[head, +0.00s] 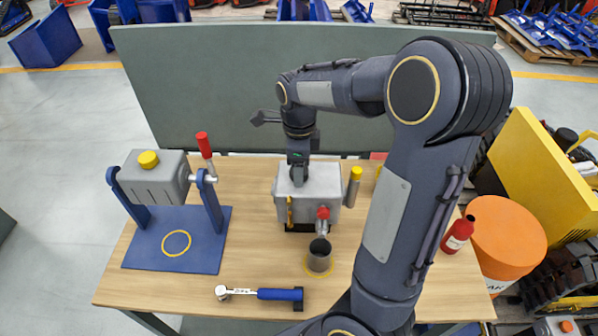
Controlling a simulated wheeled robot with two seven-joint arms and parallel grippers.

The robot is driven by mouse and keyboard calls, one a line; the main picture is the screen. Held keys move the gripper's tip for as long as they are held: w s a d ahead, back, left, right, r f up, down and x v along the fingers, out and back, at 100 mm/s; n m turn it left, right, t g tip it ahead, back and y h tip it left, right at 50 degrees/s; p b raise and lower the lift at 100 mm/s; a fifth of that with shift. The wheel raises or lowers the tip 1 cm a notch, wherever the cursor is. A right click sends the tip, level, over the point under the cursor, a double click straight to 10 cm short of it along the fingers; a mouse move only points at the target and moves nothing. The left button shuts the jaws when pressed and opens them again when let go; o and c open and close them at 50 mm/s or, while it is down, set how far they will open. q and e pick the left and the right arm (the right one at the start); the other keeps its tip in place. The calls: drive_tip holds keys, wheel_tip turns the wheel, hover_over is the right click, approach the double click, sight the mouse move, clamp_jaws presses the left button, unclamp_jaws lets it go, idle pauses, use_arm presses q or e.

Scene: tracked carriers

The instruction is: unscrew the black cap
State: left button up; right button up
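One arm of mine, coming in from the lower right, reaches over the wooden table. Its gripper (298,176) points straight down at the top of a grey box (321,196) in the middle of the table. The fingertips are at or just above the box top, small and dark, so I cannot tell whether they are open or shut. I cannot make out a separate black cap; the gripper covers that part of the box top. The box has a red-knobbed tap (323,214) on its front. My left gripper is not in view.
A grey cup (319,262) stands below the tap. A wrench-like tool (280,294) lies at the front. A tilting grey container in a blue stand (175,250) is at left. A yellow-topped cylinder (354,186) stands beside the box. A green panel (200,90) rises behind.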

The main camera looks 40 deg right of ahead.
drive_tip(key=shift+c, duration=0.4)
drive_tip(key=c, duration=0.8)
drive_tip(key=shift+o, duration=0.2)
drive_tip(key=n, duration=0.4)
drive_tip(key=shift+n, duration=0.4)
drive_tip(key=n, duration=0.5)
drive_tip(key=n, duration=0.6)
drive_tip(key=shift+n, duration=0.3)
drive_tip(key=n, duration=0.3)
